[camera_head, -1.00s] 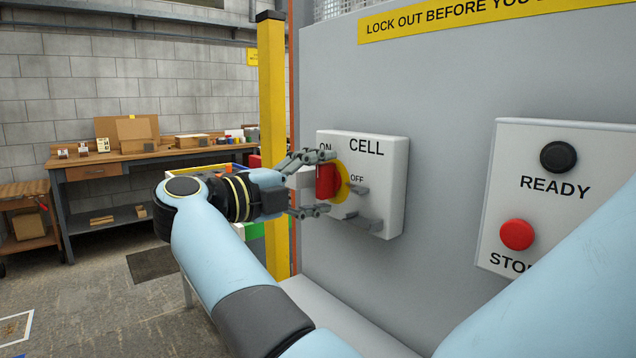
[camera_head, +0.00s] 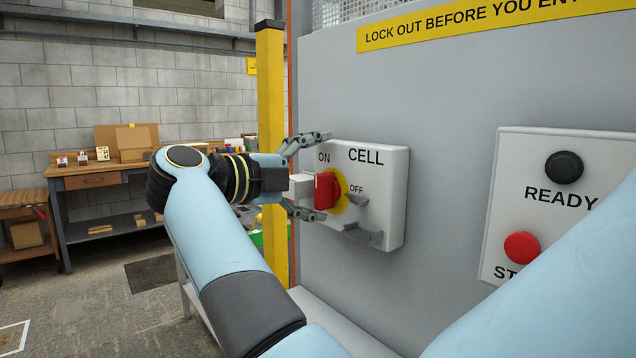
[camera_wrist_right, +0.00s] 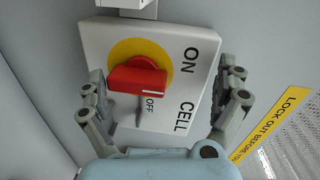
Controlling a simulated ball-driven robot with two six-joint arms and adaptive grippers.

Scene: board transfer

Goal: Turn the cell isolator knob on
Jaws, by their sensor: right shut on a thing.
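The red isolator knob (camera_head: 327,190) sits on a yellow disc on the pale CELL box (camera_head: 380,225), fixed to the grey panel. In the right wrist view, the white mark on the knob (camera_wrist_right: 135,77) points toward the ON label (camera_wrist_right: 189,57); OFF is off to its side. My right gripper (camera_head: 322,177) is at the knob, with one finger above it and one below. My left gripper is not in view.
A panel with a black READY button (camera_head: 564,167) and a red stop button (camera_head: 522,247) is to the right of the box. A yellow post (camera_head: 271,110) stands behind my right wrist. A workbench (camera_head: 100,180) stands at the far left.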

